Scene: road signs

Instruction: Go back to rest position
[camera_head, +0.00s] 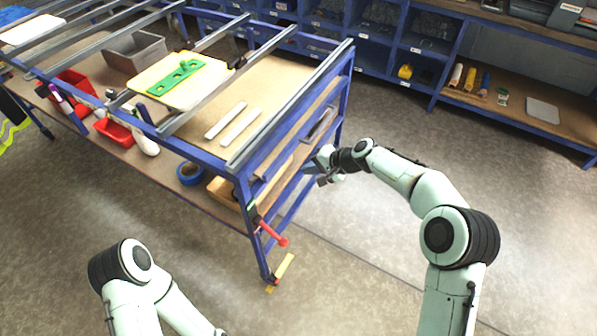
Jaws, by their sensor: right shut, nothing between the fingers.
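My right arm reaches in from the lower right. Its gripper (318,165) is shut and empty beside the right end of the blue workbench (240,172), close to a grey handle on that end. I cannot tell whether it touches the bench. My left arm shows at the lower left, folded downward. Its gripper is out of the frame.
A yellow board with a green part (178,78) and two white strips (240,127) lie on the bench. A red-handled clamp (272,234) sticks out at its near corner. Blue shelving (400,45) stands behind.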

